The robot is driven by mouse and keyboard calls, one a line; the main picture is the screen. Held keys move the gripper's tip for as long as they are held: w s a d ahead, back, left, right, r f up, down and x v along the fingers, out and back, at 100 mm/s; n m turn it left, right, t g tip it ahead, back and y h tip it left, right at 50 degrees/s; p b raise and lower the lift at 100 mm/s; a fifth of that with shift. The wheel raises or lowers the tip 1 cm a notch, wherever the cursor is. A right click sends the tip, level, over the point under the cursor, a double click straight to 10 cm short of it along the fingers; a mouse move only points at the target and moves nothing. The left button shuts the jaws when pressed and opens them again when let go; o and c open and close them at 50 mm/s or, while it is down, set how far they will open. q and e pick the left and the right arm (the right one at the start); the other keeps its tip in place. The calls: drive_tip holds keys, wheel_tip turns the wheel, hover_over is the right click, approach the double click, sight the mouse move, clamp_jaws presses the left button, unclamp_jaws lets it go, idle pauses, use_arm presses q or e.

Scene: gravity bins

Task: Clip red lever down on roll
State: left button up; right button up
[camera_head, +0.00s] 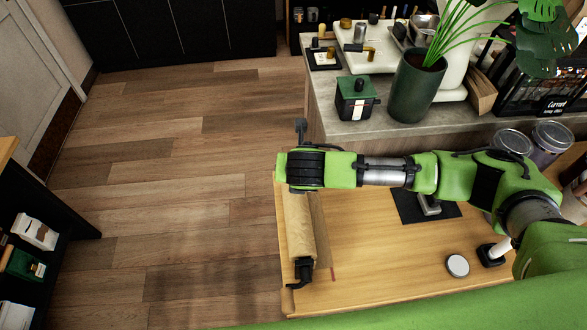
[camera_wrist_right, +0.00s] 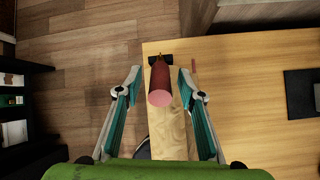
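A brown paper roll (camera_head: 299,228) lies along the left edge of the wooden table in a black holder (camera_head: 303,272). It also shows in the right wrist view (camera_wrist_right: 168,130). The red lever (camera_wrist_right: 160,85), a dull red cylinder with a pinkish end face, stands out over the roll there. My right gripper (camera_wrist_right: 160,72) is open, with one finger on each side of the lever and gaps visible on both sides. In the head view my right arm crosses above the table and hides the lever, the gripper fingers and the roll's far end. My left gripper is not in view.
The wooden table (camera_head: 375,265) is mostly bare. A black mat (camera_head: 408,207) and a round white-topped item (camera_head: 457,265) lie farther right. A grey counter (camera_head: 330,112) behind holds a green box (camera_head: 357,98) and a potted plant (camera_head: 415,88). Open floor is on the left.

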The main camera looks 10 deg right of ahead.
drive_tip(key=v, duration=1.2)
